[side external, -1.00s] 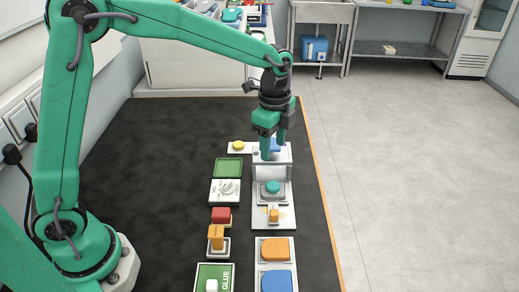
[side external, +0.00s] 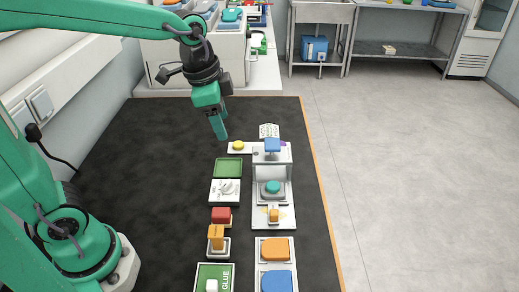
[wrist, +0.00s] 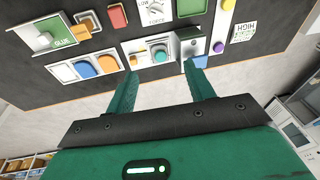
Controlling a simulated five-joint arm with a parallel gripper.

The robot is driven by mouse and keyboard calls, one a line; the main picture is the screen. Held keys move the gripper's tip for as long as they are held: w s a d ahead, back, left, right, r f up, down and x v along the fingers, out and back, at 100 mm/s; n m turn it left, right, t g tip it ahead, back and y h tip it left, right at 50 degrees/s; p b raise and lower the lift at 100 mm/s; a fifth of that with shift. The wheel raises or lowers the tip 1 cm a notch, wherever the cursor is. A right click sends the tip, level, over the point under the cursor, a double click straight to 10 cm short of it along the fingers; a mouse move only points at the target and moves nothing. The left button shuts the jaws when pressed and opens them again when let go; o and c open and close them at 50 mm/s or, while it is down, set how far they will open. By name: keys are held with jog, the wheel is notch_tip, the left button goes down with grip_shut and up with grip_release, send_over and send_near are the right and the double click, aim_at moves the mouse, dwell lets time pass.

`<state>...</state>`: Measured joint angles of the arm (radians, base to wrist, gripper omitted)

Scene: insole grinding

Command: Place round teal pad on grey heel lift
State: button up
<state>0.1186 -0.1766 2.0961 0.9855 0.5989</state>
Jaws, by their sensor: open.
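The round teal pad (side external: 272,187) lies on a small grey piece in the white press-like station. It also shows in the wrist view (wrist: 160,56). I take the grey piece under it to be the grey heel lift, but its shape is mostly hidden by the pad. My gripper (side external: 221,135) is open and empty, raised behind and left of the station, apart from the pad. In the wrist view my two fingers (wrist: 162,85) stand apart with nothing between them.
A blue block (side external: 272,145) tops the station's rear upright. A yellow button (side external: 238,146), green tray (side external: 228,168), dial box (side external: 225,190), red block (side external: 221,215) and glue box (side external: 214,279) stand to the left. Orange (side external: 275,249) and blue (side external: 276,281) pads lie in front.

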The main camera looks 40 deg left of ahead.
jog(key=s+a+n+t, duration=0.2)
jog(key=s+a+n, duration=0.2)
jog(key=s+n, duration=0.4)
jog(key=shift+s+r+t, duration=0.15)
jog(key=shift+s+t, duration=0.25)
jog(key=shift+s, duration=1.55)
